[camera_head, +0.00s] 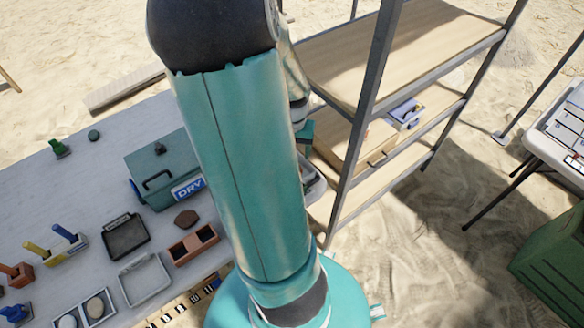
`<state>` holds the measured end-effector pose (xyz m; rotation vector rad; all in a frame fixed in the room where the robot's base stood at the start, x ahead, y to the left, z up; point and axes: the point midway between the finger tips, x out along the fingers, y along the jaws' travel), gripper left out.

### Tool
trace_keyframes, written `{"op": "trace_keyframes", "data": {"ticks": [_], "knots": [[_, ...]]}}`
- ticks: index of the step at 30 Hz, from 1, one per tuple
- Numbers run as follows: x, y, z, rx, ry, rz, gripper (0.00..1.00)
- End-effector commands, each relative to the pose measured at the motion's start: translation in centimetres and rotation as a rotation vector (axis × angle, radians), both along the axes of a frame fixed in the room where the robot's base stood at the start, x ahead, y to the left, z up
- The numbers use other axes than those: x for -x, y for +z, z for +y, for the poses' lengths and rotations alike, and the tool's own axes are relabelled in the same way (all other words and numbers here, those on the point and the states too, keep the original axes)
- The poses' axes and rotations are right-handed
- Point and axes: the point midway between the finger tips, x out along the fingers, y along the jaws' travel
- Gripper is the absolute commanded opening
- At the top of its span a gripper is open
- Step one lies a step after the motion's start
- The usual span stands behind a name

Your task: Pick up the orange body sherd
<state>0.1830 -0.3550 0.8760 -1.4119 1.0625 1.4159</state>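A small reddish-brown sherd (186,218) lies flat on the grey table (85,185), between the teal DRY box and a terracotta two-part tray. It is the only sherd-like piece I see there, and its colour is more brown than bright orange. My arm rises through the middle of the view and bends down behind its own large teal link. Part of my gripper end (304,133) shows just right of that link, near the shelf. Its fingers are hidden, so I cannot see whether it holds anything. It is apart from the sherd.
The teal DRY box (163,170), terracotta tray (194,244), black tray (126,236) and light tray (144,279) crowd around the sherd. Coloured-handled tools (55,248) stand at left. A metal-framed shelf (400,50) rises at right. The table's far left is mostly clear.

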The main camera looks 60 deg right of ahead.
Motion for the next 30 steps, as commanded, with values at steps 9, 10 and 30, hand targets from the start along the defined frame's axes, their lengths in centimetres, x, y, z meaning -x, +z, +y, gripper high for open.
{"op": "trace_keyframes", "data": {"ticks": [9, 10, 30], "knots": [[-0.1, -3.1, -0.3, -0.001, 0.002, 0.001, 0.66], [-0.1, -3.4, -0.4, -0.001, 0.003, 0.001, 0.66], [0.0, -7.6, -0.8, 0.001, 0.005, -0.001, 0.44]]}}
